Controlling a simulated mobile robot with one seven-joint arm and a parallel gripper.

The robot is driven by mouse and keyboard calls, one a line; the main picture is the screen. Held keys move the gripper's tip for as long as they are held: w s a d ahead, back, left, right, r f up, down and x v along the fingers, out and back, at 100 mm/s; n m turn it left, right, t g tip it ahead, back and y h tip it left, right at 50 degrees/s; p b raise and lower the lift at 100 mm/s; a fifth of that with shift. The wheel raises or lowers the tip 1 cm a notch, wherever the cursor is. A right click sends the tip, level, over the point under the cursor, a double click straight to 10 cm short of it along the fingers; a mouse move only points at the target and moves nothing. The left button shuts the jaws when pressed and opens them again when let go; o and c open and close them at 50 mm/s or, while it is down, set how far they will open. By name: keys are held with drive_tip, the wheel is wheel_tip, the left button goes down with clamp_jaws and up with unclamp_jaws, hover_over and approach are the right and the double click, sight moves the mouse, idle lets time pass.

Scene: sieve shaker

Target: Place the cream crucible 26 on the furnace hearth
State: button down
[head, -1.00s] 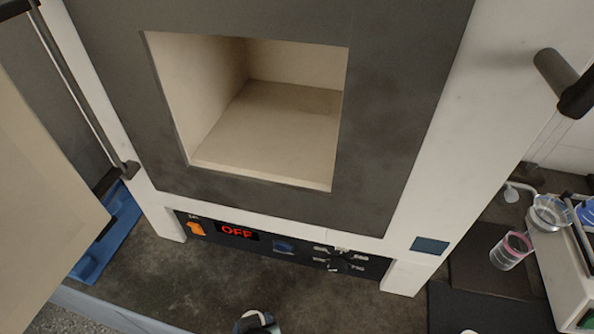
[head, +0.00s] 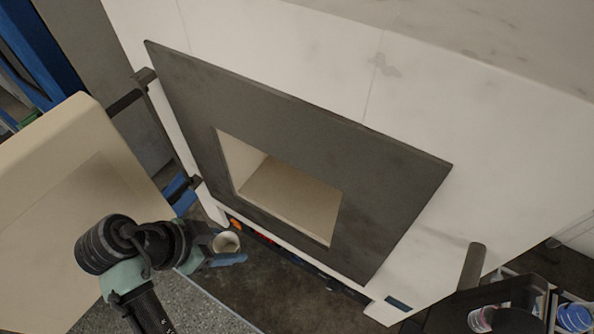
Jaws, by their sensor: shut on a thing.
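The cream crucible (head: 227,242) is held by my gripper (head: 222,252), which is shut on it. They are in front of the furnace, below and left of its opening. The crucible's open top faces up toward the camera, and part of its side is hidden by the gripper. The furnace hearth (head: 290,198) is the bare cream floor inside the square opening in the dark front plate. It looks empty. The crucible is outside the chamber, apart from the hearth.
The furnace door (head: 70,185) stands open on the left, close to my arm. The dark furnace front (head: 390,190) frames the opening. A handle (head: 472,265) sticks out at the right. Glassware (head: 570,317) stands at the lower right.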

drive_tip(key=shift+m+g, duration=0.3)
drive_tip(key=shift+m, duration=0.3)
drive_tip(key=v, duration=0.1)
drive_tip(key=p+v, duration=0.1)
drive_tip(key=v, duration=0.2)
drive_tip(key=shift+w+r, duration=0.25)
drive_tip(key=shift+r, duration=0.1)
drive_tip(key=shift+r+h, duration=0.15)
drive_tip(key=shift+h, duration=0.15)
drive_tip(key=w+d+b, duration=0.4)
drive_tip(key=d, duration=0.3)
drive_tip(key=p, duration=0.4)
approach(312, 207)
drive_tip(key=shift+w+d+f, duration=0.2)
drive_tip(key=shift+w+d, duration=0.15)
drive_tip(key=shift+d, duration=0.2)
drive_tip(key=shift+w+d+f, duration=0.15)
drive_tip(key=shift+w+d, duration=0.25)
drive_tip(key=shift+d, duration=0.15)
drive_tip(key=shift+w+d+f, duration=0.1)
drive_tip(key=shift+d, duration=0.15)
drive_tip(key=shift+f+p, duration=0.3)
drive_tip(key=shift+p, duration=0.15)
wheel_tip(312, 207, down, 2)
drive_tip(key=shift+f+p, duration=0.1)
drive_tip(key=shift+p, duration=0.55)
drive_tip(key=shift+f, duration=0.45)
